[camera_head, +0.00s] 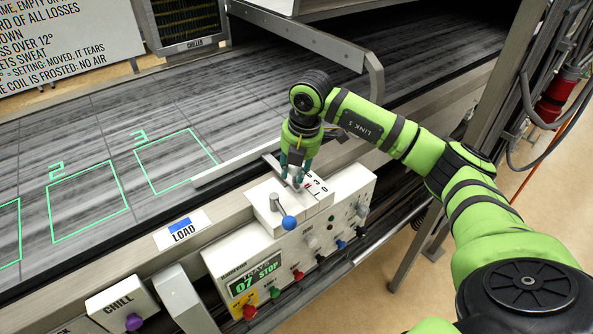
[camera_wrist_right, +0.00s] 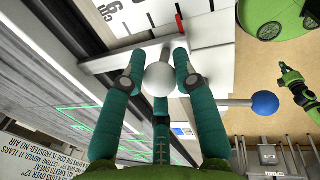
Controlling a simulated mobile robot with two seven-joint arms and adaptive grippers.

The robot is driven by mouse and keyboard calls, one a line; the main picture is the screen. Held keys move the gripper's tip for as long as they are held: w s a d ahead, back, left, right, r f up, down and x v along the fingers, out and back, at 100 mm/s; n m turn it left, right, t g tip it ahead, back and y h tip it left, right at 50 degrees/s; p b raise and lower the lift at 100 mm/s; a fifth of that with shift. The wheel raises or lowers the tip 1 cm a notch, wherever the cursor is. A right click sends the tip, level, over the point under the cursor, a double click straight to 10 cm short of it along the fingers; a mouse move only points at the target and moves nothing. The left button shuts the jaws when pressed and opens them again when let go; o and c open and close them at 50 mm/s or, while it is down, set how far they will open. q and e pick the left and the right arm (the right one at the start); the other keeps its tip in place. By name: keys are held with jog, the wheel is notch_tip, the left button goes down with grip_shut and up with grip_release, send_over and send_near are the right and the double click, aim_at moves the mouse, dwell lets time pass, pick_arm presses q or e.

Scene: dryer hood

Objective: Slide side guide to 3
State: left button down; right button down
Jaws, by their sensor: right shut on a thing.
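The side guide (camera_head: 235,165) is a pale rail lying along the near side of the belt. Its grey arm shows in the right wrist view (camera_wrist_right: 115,59), beside a white scale plate (camera_wrist_right: 135,14). A pale round knob (camera_wrist_right: 159,79) sits between the fingers of my right gripper (camera_wrist_right: 159,72), which is shut on it. In the head view the right gripper (camera_head: 296,180) points down at the control box, and its fingers hide most of the knob. A red mark (camera_wrist_right: 179,24) shows by the scale; the setting cannot be read clearly. My left gripper is not in view.
A lever with a blue ball (camera_head: 289,222) stands just left of my right gripper on the white control box (camera_head: 225,264). Several small knobs line its front. The belt (camera_head: 105,120) has green outlined zones and no goods. A metal hood edge (camera_head: 330,48) hangs behind.

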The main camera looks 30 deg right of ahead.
jog(key=c, duration=0.9)
grip_release()
jog(key=shift+c, duration=0.2)
notch_tip(320, 180, up, 12)
jog(key=s, duration=0.2)
jog(key=shift+s+d, duration=0.2)
jog(key=shift+d, duration=0.15)
jog(key=shift+f, duration=0.2)
